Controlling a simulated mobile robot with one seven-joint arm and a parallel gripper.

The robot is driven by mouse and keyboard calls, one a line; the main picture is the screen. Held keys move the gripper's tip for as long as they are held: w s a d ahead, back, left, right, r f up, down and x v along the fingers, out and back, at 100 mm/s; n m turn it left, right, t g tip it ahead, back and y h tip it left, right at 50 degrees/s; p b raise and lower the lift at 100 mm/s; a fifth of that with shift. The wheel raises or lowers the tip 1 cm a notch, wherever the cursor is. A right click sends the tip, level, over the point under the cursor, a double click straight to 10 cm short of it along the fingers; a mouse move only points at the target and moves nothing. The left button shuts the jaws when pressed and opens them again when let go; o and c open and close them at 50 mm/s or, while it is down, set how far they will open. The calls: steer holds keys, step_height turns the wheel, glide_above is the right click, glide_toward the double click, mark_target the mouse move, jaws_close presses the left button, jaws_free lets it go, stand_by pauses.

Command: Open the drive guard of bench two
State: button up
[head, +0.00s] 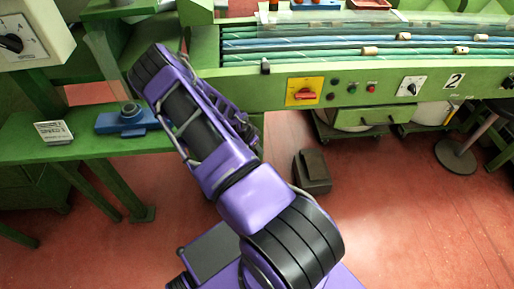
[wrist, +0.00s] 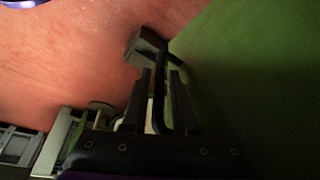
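Bench two (head: 390,85) is the green bench at the upper right of the head view, marked with a white "2" plate (head: 454,80). In the wrist view a plain green panel (wrist: 255,75) fills the right side, probably the drive guard. A dark bar handle (wrist: 159,88) stands out from it. My gripper (wrist: 160,72) is open, with one finger on each side of the bar. Gaps show between bar and fingers. The panel's hinge and edges cannot be made out. My arm hides my gripper and the handle in the head view.
A dark box (head: 312,172) sits on the red floor; it also shows beyond the fingertips in the wrist view (wrist: 145,45). A red rotary switch (head: 305,92) is on the bench front. A green table (head: 85,140) stands left, a stool (head: 457,156) right. Floor at lower right is clear.

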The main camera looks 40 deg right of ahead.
steer(key=shift+c, duration=0.3)
jaws_close()
steer(key=shift+r, duration=0.1)
stand_by(1.0)
